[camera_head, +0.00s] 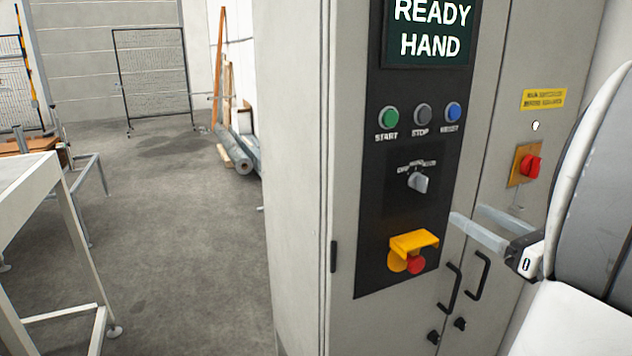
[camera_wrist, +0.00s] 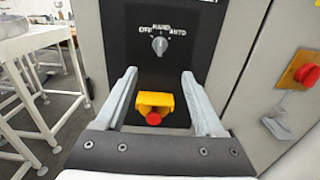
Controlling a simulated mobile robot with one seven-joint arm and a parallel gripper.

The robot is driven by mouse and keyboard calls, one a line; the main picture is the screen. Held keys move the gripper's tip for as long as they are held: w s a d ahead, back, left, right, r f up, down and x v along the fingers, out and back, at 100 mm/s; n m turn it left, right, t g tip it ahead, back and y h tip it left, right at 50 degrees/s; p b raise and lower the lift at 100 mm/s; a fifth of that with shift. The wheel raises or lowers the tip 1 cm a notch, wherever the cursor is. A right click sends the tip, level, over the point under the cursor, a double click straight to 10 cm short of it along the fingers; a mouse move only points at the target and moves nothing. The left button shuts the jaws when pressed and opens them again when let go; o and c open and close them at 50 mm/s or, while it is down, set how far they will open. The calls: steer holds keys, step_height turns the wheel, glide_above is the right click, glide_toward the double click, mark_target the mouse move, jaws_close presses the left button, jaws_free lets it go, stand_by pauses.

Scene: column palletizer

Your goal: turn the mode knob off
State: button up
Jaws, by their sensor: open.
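The mode knob (camera_head: 418,182) is a grey selector on the black control panel (camera_head: 372,225) of the cabinet, below the push buttons. In the wrist view the knob (camera_wrist: 159,46) has the labels OFF, HAND and AUTO around it, and it points up near HAND. The display (camera_head: 430,32) reads READY HAND. My gripper (camera_head: 480,226) is open and empty, to the right of and below the knob in the head view. In the wrist view its two fingers (camera_wrist: 161,84) point towards the panel, with the knob beyond and between them. No finger appears to touch the knob.
A red emergency button under a yellow guard (camera_head: 414,243) sits below the knob. Green start (camera_head: 388,117), grey stop (camera_head: 423,115) and blue reset (camera_head: 453,112) buttons are above it. A red switch (camera_head: 530,166) and door handles (camera_head: 478,277) are to the right.

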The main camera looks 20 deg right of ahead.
mark_target(426, 189)
steer(key=w, duration=0.8)
steer(key=w+a, duration=0.1)
steer(key=w, duration=0.3)
steer(key=shift+w+p, duration=0.3)
jaws_close()
